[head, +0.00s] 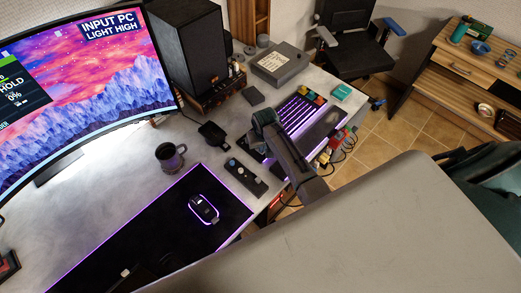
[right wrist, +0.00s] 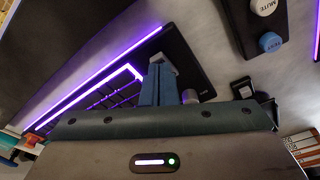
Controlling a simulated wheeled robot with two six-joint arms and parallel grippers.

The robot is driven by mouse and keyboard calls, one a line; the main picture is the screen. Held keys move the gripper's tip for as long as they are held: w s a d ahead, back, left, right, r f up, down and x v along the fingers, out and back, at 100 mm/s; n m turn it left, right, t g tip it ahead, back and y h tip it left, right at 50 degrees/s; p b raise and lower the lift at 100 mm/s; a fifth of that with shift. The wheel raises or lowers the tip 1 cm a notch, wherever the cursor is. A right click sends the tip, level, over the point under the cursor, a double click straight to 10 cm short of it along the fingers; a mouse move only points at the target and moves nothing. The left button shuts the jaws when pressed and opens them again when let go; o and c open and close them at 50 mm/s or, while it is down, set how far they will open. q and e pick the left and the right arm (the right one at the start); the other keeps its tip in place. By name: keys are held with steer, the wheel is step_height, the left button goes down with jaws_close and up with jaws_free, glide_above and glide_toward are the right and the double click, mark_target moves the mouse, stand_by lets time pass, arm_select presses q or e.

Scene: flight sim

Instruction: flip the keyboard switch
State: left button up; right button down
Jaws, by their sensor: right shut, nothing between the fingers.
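The keyboard (head: 304,113), a dark unit with purple lit lines and several coloured caps, lies on the right part of the desk. It also shows at left in the right wrist view (right wrist: 95,98). My right arm (head: 290,160) reaches over its left side and hides part of it. My right gripper (right wrist: 160,75) is shut and empty, its blue-grey fingers over the dark panel (right wrist: 184,55) beside the purple lines. A small pale piece, perhaps the switch (right wrist: 190,97), shows beside the fingers; I cannot tell its position or any contact. My left gripper is not clearly in view.
A black box with knobs (head: 245,177) lies left of the arm; its caps read MUTE and TEST in the wrist view. A mug (head: 170,156), a lit mouse (head: 203,208) on a mat and a grey box (head: 279,64) stand on the desk. A large screen (head: 85,85) is at left.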

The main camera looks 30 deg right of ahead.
steer(key=shift+f, duration=0.35)
steer(key=shift+r, duration=0.1)
step_height(320, 180, up, 3)
steer(key=shift+f+p, duration=0.2)
steer(key=shift+p, duration=0.95)
steer(key=shift+r, duration=2.1)
steer(key=shift+s, duration=0.1)
